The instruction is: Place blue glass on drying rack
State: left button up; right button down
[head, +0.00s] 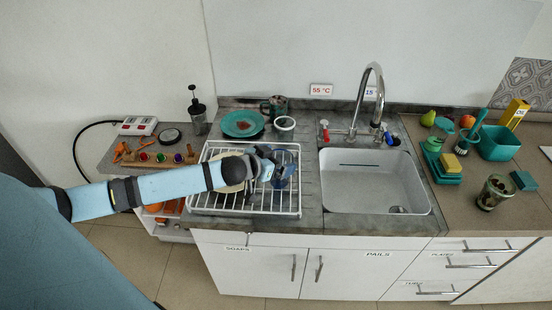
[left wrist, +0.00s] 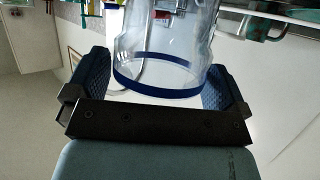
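My left gripper (head: 282,172) is over the right part of the white wire drying rack (head: 245,211), left of the sink. The clear blue-tinted glass (head: 287,168) is at its fingers, partly hidden in the head view. In the left wrist view the glass (left wrist: 165,50), with a dark blue band, is between the two blue finger pads of the gripper (left wrist: 158,80). The pads are wide apart and close to its sides; whether they press on it is unclear. Whether the glass touches the rack is also unclear. My right gripper is not in view.
A pale plate (head: 230,184) is in the rack beside my arm. Behind the rack are a teal plate (head: 242,124), a white-rimmed cup (head: 285,125) and a dark mug (head: 276,106). The white sink (head: 372,185) is empty. Sponges, a teal bin (head: 497,146) and a jar (head: 494,193) stand right.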

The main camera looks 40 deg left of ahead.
pick_arm(q)
jog(key=shift+r, duration=0.2)
jog(key=shift+s, duration=0.3)
jog(key=b+v, duration=0.2)
jog(key=v, duration=0.9)
jog(key=s+d+f+g, duration=0.1)
jog(key=s+d+f, duration=0.7)
jog(key=d+f, duration=0.1)
jog(key=s+d+f+g, duration=0.1)
jog(key=s+d+f, duration=0.6)
jog(key=d+f, duration=0.2)
notch_tip(320, 180, down, 3)
jog(key=shift+s+d+r, duration=0.2)
jog(key=shift+s, duration=0.2)
